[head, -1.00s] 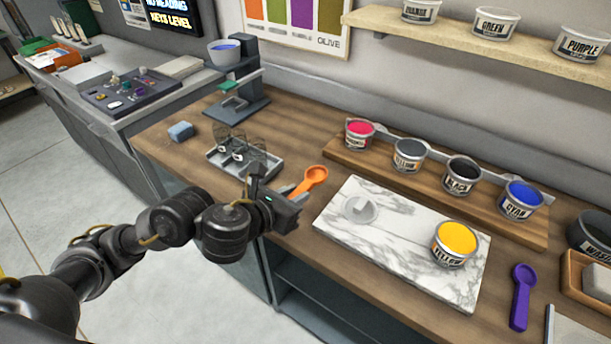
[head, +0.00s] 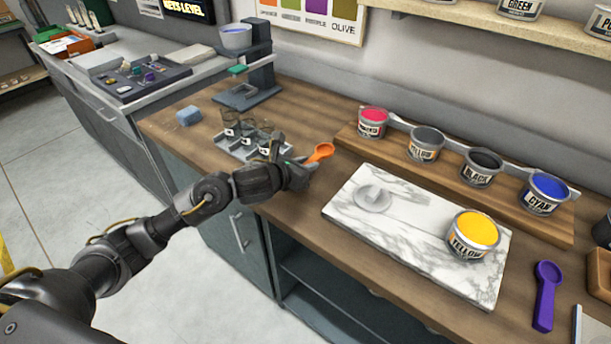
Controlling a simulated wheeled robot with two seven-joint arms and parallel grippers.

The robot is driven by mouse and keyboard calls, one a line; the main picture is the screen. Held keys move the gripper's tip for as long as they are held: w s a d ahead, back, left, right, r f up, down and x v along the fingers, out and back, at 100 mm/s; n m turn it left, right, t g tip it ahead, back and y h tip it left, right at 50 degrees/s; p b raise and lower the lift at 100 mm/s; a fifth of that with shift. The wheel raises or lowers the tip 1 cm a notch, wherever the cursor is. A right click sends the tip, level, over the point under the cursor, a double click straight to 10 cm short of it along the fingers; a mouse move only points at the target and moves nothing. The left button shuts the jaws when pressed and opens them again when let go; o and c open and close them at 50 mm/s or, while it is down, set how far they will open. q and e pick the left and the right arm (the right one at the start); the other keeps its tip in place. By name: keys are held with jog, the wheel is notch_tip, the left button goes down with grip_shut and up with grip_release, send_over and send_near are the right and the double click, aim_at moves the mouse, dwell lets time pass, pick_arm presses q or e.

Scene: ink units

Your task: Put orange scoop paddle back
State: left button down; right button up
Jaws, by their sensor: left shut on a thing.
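The orange scoop paddle (head: 321,152) shows its round bowl pointing to the upper right; most of its handle is hidden at my left gripper. My left gripper (head: 301,171) is shut on the paddle, over the wooden bench between the jar tray and the marble slab. Whether the paddle touches the bench is hard to tell. A purple scoop paddle (head: 546,294) lies on the bench at the right. My right gripper is not in view.
A marble slab (head: 400,238) bears a yellow ink tub (head: 472,235) and a clear round item (head: 372,198). Several ink tubs stand on a wooden riser (head: 446,174) behind. A grey tray (head: 236,149) with small jars is left of the gripper. A blue sponge (head: 188,116) lies farther left.

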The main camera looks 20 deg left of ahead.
pick_arm(q)
jog(key=shift+w+f, duration=0.15)
jog(key=shift+f, duration=0.05)
jog(key=shift+w+f, duration=0.15)
jog(key=shift+f, duration=1.55)
jog(key=shift+f+b, duration=0.15)
jog(key=shift+b, duration=0.25)
jog(key=c, duration=1.2)
grip_release()
jog(key=shift+c, duration=0.2)
